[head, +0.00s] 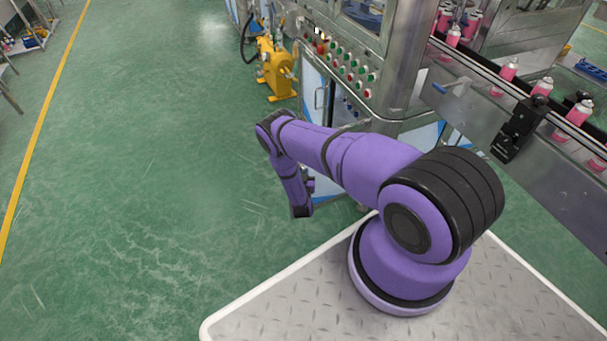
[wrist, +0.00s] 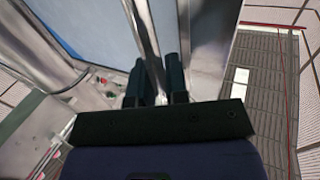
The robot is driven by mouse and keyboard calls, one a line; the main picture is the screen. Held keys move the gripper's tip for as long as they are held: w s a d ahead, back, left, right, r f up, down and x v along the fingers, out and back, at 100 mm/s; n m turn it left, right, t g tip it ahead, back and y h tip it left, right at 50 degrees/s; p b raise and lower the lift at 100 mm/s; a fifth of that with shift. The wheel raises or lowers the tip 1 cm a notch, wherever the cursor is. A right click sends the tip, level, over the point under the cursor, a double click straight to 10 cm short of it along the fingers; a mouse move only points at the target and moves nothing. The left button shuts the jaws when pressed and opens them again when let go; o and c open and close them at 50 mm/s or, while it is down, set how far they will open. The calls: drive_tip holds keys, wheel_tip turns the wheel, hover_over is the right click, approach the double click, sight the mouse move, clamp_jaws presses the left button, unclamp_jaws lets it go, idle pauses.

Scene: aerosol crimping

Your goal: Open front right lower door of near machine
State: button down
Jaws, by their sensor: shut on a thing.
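The near machine (head: 400,65) is a steel cabinet with a button panel, at the upper middle of the head view. My purple arm reaches across its lower part and hides much of the lower doors. In the wrist view, a blue door panel (wrist: 85,28) with a metal frame is at the upper left. My gripper (wrist: 156,78) is shut on a slim upright metal bar (wrist: 147,38), which looks like the door's handle. The bar passes between the two dark fingers. In the head view the fingers are hidden or too small to make out. I cannot tell whether the door is ajar.
A yellow pump-like unit (head: 275,70) stands on the green floor behind and left of the machine. A conveyor (head: 480,75) with pink cans (head: 508,70) runs along the right. The floor (head: 150,170) to the left is clear.

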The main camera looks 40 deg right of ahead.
drive_tip(key=c, duration=1.1)
unclamp_jaws()
drive_tip(key=shift+c, duration=0.2)
drive_tip(key=v, duration=1)
drive_tip(key=shift+s+a, duration=0.25)
drive_tip(key=shift+s, duration=0.05)
